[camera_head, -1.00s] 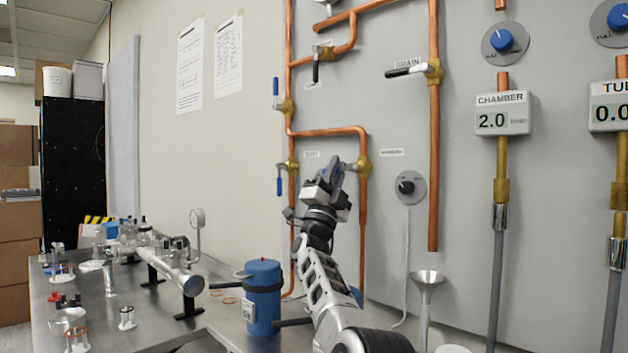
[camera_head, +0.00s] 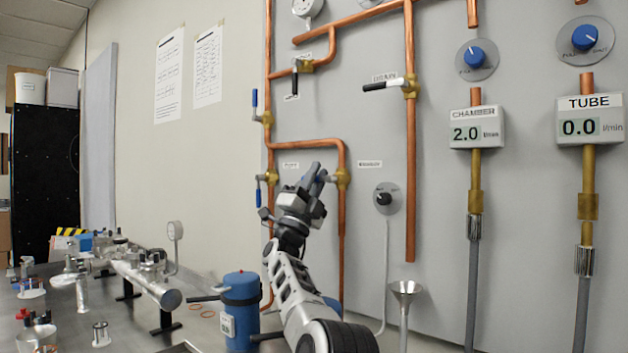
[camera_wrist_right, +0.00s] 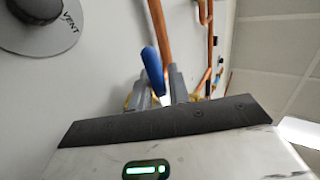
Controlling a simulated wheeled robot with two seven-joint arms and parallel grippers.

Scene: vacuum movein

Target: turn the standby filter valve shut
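A brass valve (camera_head: 342,178) sits on the right leg of the lower copper loop on the wall panel; the small labels near it are too blurred to read. My right gripper (camera_head: 316,178) is at this valve, just to its left. In the right wrist view, a blue lever handle (camera_wrist_right: 152,70) shows between the two spread fingers of my right gripper (camera_wrist_right: 161,88). I cannot tell whether the fingers touch it. The valve body is mostly hidden there behind the fingers. My left gripper is not in view.
Another blue-handled valve (camera_head: 265,180) sits on the left leg of the loop, handle down. A round knob (camera_head: 384,198) is to the right, also seen as a VENT knob (camera_wrist_right: 36,8).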

